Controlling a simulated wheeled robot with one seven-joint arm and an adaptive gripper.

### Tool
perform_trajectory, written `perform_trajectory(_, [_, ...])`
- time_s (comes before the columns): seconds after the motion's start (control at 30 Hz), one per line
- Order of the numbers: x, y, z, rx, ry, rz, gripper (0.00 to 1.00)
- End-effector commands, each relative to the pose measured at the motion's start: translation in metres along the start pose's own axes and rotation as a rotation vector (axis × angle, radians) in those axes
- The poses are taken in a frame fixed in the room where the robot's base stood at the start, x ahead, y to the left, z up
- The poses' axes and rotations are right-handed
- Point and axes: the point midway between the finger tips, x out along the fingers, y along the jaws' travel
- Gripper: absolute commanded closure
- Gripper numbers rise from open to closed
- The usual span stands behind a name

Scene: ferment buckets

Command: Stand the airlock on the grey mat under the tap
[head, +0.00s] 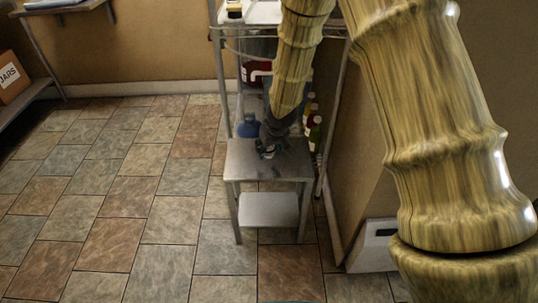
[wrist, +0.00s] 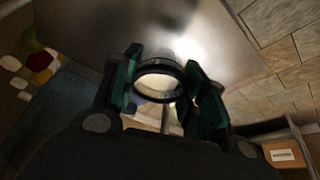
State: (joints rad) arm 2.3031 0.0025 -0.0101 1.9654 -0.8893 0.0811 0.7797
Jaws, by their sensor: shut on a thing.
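My gripper (head: 268,148) is low over the small steel table (head: 240,170) in the head view. In the wrist view my gripper (wrist: 162,88) has its two teal-padded fingers on either side of a clear round piece with a dark rim, apparently the airlock (wrist: 160,70). A thin stem shows below the rim. The fingers are shut on it. In the head view the airlock is too small and too covered by the gripper to make out, and whether it touches the tabletop cannot be told. I cannot make out the grey mat or the tap.
A wire shelf rack (head: 222,70) stands behind the table, with a red container (head: 250,72), a blue object (head: 247,126) and bottles (head: 314,132). A white box (head: 372,245) stands at the right wall. A cardboard jars box (head: 10,78) is at far left. The tiled floor left is clear.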

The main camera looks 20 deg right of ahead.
Motion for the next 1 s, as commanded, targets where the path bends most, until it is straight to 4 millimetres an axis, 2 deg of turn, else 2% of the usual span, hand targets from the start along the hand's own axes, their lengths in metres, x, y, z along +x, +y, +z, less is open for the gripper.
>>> perform_trajectory(0.17, [0.004,0.003,-0.003,0.000,0.001,0.000,0.73])
perform_trajectory(0.47, [0.034,0.003,0.010,-0.002,-0.001,0.002,0.73])
perform_trajectory(0.87, [0.037,0.004,0.011,0.000,0.000,0.000,0.73])
perform_trajectory(0.9, [0.037,0.004,0.011,0.000,0.000,0.000,0.53])
perform_trajectory(1.0, [0.037,0.004,0.011,0.000,0.000,0.000,0.36])
